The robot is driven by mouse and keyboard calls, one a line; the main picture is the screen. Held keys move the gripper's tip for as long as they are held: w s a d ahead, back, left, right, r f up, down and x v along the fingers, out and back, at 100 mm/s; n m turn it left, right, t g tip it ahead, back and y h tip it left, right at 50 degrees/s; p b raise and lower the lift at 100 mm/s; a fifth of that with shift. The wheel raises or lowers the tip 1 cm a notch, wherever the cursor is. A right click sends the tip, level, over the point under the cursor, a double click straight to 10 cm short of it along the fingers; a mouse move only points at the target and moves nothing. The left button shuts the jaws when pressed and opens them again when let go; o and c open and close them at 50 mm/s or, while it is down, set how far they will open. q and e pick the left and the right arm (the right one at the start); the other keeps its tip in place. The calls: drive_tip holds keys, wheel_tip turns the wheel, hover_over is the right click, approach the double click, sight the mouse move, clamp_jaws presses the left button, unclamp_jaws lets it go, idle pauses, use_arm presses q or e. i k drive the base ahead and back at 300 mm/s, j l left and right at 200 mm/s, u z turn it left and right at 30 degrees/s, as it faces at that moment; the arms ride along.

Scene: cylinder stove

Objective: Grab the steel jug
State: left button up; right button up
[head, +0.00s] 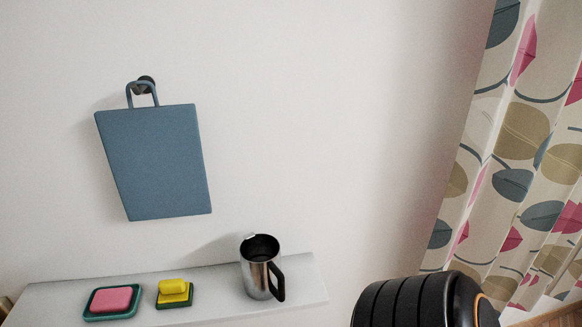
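The steel jug (256,275) stands upright on a narrow white shelf, near the shelf's right end. It has a shiny metal body, a dark open top and a black handle on its right side facing toward me. Neither of my grippers shows in the head view, and nothing is touching the jug.
On the white shelf (215,285), left of the jug, are a pink soap in a green dish (111,300) and a yellow sponge on a green holder (174,293). A blue cutting board (154,163) hangs above. A black ribbed cylinder (415,303) is lower right, before a patterned curtain (519,150).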

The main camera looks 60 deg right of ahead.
sight(263, 278)
drive_tip(key=z, duration=1.7)
